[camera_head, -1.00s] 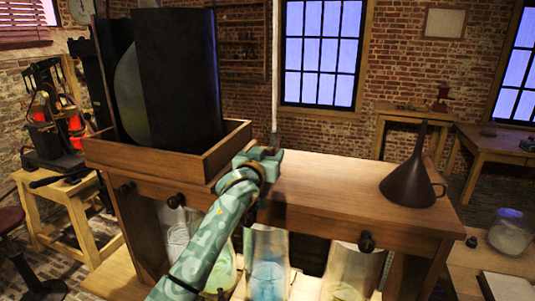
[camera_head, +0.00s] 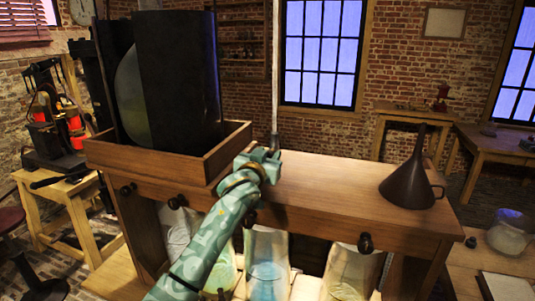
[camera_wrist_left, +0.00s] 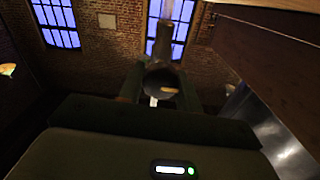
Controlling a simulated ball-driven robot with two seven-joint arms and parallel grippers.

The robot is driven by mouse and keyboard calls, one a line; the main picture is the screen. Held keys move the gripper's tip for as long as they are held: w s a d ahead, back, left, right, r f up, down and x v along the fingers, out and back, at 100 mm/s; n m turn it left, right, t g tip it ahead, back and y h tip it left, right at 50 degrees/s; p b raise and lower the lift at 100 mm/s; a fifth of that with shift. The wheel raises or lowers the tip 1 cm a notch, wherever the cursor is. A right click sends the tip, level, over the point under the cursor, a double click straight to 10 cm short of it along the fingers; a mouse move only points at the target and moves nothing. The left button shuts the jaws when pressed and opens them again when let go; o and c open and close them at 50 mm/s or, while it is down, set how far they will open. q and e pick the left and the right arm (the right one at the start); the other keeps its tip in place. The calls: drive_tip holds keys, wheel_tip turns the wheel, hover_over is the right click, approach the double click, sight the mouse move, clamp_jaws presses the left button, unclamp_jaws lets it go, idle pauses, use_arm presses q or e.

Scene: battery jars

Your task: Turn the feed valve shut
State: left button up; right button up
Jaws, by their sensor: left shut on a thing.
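My left gripper (camera_head: 266,157) is over the back part of the bench, beside the crate's right corner, at the foot of a pale upright pipe (camera_head: 276,70). In the left wrist view my gripper's jaws (camera_wrist_left: 160,88) are shut on a dark, round-ended piece (camera_wrist_left: 160,77), which I take for the feed valve's handle. The pipe rises above it in that view. The jaws hide most of the valve in the head view, and its turned angle cannot be told. My right gripper is not in view.
A wooden crate (camera_head: 218,168) with a large vessel behind dark panels stands left of my gripper. A dark funnel (camera_head: 412,180) stands on the bench's right part. Black knobs (camera_head: 366,242) line the bench front, with glass jars (camera_head: 267,275) below. The bench between gripper and funnel is clear.

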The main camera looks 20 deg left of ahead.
use_arm(q)
drive_tip(key=m+p, duration=0.2)
drive_tip(key=m, duration=0.1)
drive_tip(key=shift+r, duration=0.1)
drive_tip(key=m+p, duration=0.2)
drive_tip(key=m, duration=0.2)
drive_tip(key=shift+d+m+p, duration=0.1)
drive_tip(key=shift+m+p, duration=0.3)
drive_tip(key=m, duration=0.2)
drive_tip(key=m+p, duration=0.1)
drive_tip(key=m, duration=0.1)
drive_tip(key=shift+f+m+p, duration=0.2)
drive_tip(key=shift+m+p, duration=0.1)
drive_tip(key=shift+d+f+m+p, duration=0.15)
drive_tip(key=shift+m+p, duration=0.45)
drive_tip(key=shift+m, duration=1.6)
drive_tip(key=o, duration=0.9)
drive_tip(key=shift+o, duration=0.2)
